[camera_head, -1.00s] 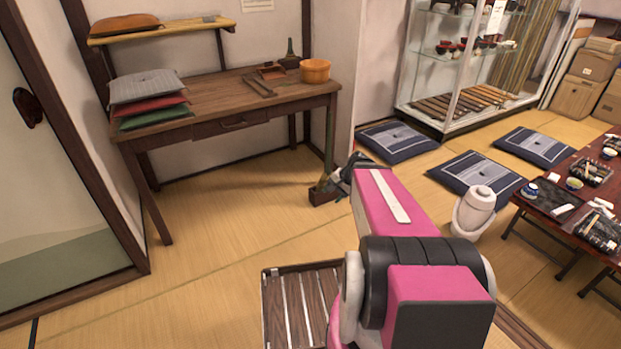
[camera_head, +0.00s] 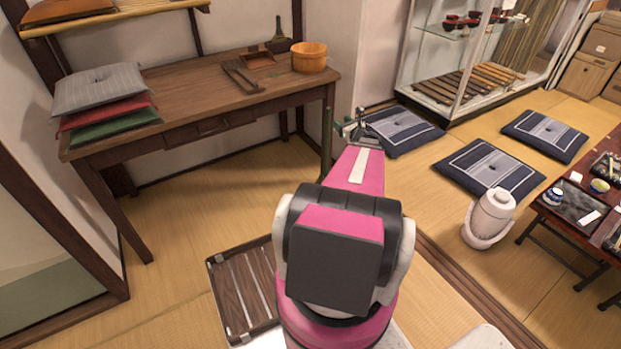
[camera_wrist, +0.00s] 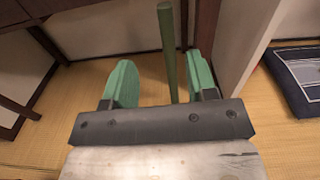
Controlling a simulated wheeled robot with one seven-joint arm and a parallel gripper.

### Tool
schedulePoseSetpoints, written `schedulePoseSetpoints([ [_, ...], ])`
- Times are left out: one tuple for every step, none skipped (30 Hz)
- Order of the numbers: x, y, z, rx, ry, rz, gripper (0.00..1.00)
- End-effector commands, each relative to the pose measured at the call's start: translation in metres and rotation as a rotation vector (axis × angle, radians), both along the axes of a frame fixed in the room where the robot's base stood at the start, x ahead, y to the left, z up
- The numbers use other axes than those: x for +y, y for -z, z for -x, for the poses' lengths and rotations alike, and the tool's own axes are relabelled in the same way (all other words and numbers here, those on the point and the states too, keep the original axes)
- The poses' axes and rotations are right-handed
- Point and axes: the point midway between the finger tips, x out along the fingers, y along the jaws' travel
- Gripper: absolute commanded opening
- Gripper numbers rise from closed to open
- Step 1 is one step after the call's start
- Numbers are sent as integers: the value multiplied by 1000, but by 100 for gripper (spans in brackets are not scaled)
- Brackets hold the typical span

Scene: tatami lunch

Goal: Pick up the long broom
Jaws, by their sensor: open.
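The long broom's green handle (camera_wrist: 167,45) stands nearly upright in the wrist view. It also shows in the head view (camera_head: 327,135), beside the desk's right front leg. Its lower part is hidden behind my gripper and arm. My gripper (camera_wrist: 161,82) is open, with one green finger on each side of the handle in the wrist picture. I cannot tell whether the handle is deep enough between the fingers, and no contact shows. In the head view my gripper (camera_head: 355,128) is just right of the handle.
A wooden desk (camera_head: 180,95) with cushions (camera_head: 100,90) and an orange tub (camera_head: 309,56) stands at the left. A wall corner (camera_wrist: 235,50) is close right of the handle. Floor cushions (camera_head: 490,165) and a white pot (camera_head: 488,218) lie to the right.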

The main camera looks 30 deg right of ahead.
Motion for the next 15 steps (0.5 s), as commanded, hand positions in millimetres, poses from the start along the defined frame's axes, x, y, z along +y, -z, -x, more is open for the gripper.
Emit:
schedulePoseSetpoints([
  [-9,0,2,-7,19,-22,52],
  [-11,0,3,-12,26,-31,52],
  [-14,0,2,-15,32,-40,52],
  [-14,0,1,-16,34,-43,52],
  [-14,0,-1,-17,34,-44,52],
  [-14,0,-5,-17,34,-44,52],
  [-14,0,-8,-16,33,-44,52],
  [-13,0,-12,-16,33,-43,52],
  [-13,1,-18,-16,32,-42,52],
  [-12,1,-23,-16,32,-42,52],
  [-12,1,-27,-16,32,-42,52],
  [-11,1,-34,-16,31,-42,52],
  [-11,1,-39,-16,31,-41,52],
  [-10,1,-43,-16,31,-41,52],
  [-10,1,-47,-16,32,-41,52],
])
